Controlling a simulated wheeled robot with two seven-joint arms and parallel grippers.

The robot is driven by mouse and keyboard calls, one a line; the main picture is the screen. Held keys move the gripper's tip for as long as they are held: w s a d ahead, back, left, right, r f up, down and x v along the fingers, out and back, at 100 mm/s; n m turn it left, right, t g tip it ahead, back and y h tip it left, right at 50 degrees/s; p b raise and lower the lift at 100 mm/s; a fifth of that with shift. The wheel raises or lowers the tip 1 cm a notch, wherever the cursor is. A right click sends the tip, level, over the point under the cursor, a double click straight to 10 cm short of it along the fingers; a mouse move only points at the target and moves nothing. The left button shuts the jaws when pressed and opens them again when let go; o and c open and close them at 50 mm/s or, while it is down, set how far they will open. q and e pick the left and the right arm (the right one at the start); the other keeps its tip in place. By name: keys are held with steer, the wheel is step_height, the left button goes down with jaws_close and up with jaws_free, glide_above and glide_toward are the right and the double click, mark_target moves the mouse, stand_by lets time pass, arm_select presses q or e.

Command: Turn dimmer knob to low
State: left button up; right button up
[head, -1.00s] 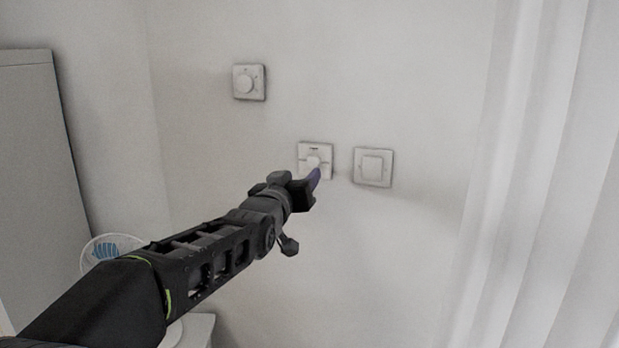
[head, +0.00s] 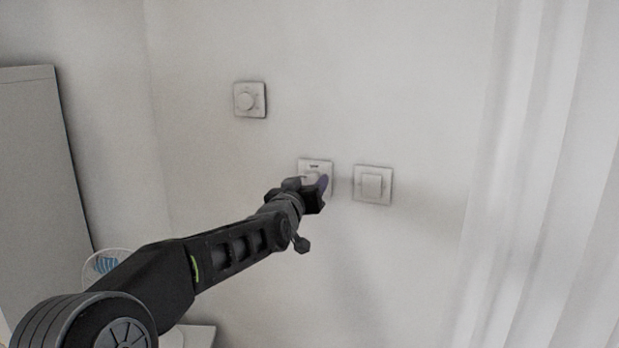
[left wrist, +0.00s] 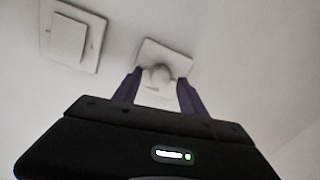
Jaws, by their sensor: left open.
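The dimmer plate (head: 317,163) is a white square on the wall, low in the middle of the head view. Its round knob is partly hidden there by my left gripper (head: 318,186). In the left wrist view the knob (left wrist: 158,75) shows on its plate (left wrist: 178,61), between the two dark fingers of my left gripper (left wrist: 159,90). The fingers are open, one on each side of the knob. I cannot tell whether they touch it. My right gripper is not in view.
A white rocker switch (head: 373,185) is just right of the dimmer and also shows in the left wrist view (left wrist: 70,37). Another round-knobbed plate (head: 250,99) is higher on the left. A white curtain (head: 540,180) hangs at right; a grey cabinet (head: 40,170) and small fan (head: 104,264) stand at left.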

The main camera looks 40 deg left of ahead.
arm_select(q)
steer(key=shift+w+a, duration=0.1)
steer(key=shift+w, duration=0.2)
steer(key=shift+c, duration=0.4)
jaws_close()
